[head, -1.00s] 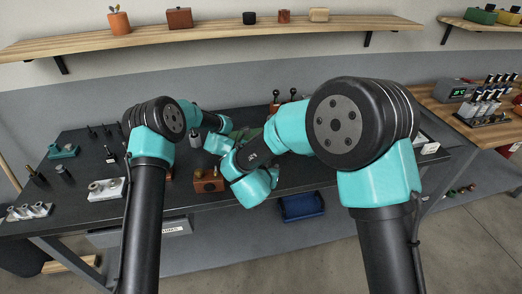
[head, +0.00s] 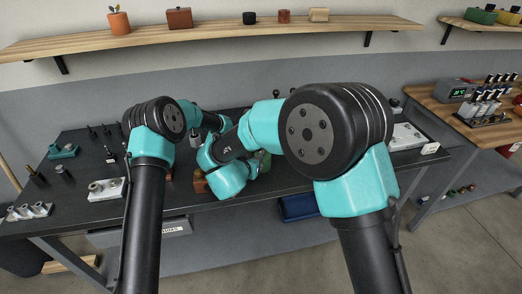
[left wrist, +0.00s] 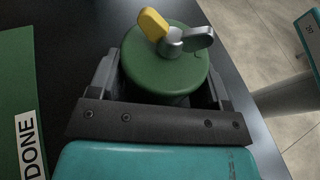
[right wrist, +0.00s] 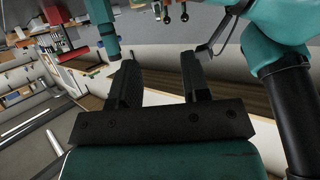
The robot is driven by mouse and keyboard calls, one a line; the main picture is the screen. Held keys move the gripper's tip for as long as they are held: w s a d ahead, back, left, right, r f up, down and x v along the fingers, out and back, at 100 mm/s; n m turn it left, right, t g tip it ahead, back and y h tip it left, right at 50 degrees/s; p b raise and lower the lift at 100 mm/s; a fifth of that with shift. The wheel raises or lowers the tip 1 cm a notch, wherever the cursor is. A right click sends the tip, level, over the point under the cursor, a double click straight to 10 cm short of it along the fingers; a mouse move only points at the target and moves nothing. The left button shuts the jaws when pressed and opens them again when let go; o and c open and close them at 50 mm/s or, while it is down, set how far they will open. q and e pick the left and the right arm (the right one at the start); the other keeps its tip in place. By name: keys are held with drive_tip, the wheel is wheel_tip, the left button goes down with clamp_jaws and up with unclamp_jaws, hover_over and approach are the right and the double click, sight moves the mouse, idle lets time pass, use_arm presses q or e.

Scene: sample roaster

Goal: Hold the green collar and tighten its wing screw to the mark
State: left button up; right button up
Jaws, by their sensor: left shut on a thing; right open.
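The green collar (left wrist: 150,72) stands between the fingers of my left gripper (left wrist: 165,80) in the left wrist view, and they are shut on it. Its wing screw (left wrist: 174,40) is on top, with one yellow wing and one grey wing. I cannot make out the mark. My right gripper (right wrist: 160,78) is open and empty in the right wrist view, its fingers apart with only background between them. In the head view my arms cover the collar and most of both grippers.
A green mat (left wrist: 18,85) with a DONE label (left wrist: 31,145) lies left of the collar in the left wrist view. The dark bench (head: 90,155) carries a white block with fittings (head: 105,189) at the left. A blue bin (head: 298,207) sits below the bench.

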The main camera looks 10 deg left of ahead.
drive_tip(key=x, duration=0.9)
drive_tip(key=shift+w+d, duration=0.1)
drive_tip(key=shift+w, duration=0.25)
clamp_jaws()
